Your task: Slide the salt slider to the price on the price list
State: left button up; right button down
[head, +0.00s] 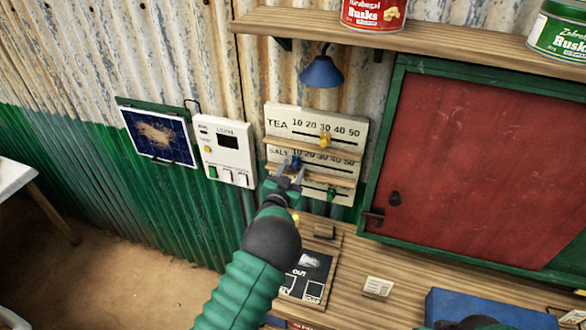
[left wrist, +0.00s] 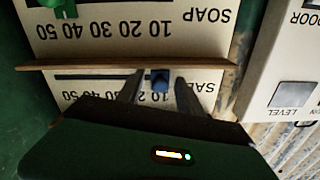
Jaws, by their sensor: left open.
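The white slider board (head: 345,122) hangs on the wall with rows marked TEA, SALT and a lower one, SOAP in the left wrist view. The blue salt knob (head: 295,162) is near the 10 end of its slot; it also shows in the left wrist view (left wrist: 160,79). My left gripper (head: 291,174) is open at the salt row, its fingertips on either side of the knob; contact is unclear. A small white card (head: 377,287) lies on the counter, its text too small to read; I cannot tell whether it is the price list.
The yellow tea knob (head: 325,140) and green soap knob (head: 331,195) are close above and below. Thin wooden ledges (left wrist: 110,64) separate the rows. A switch panel (head: 227,150) is to the left, a red shutter (head: 470,160) to the right. A blue box (head: 490,308) is on the counter.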

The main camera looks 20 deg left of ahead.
pick_arm(q)
grip_shut()
dwell(1.4)
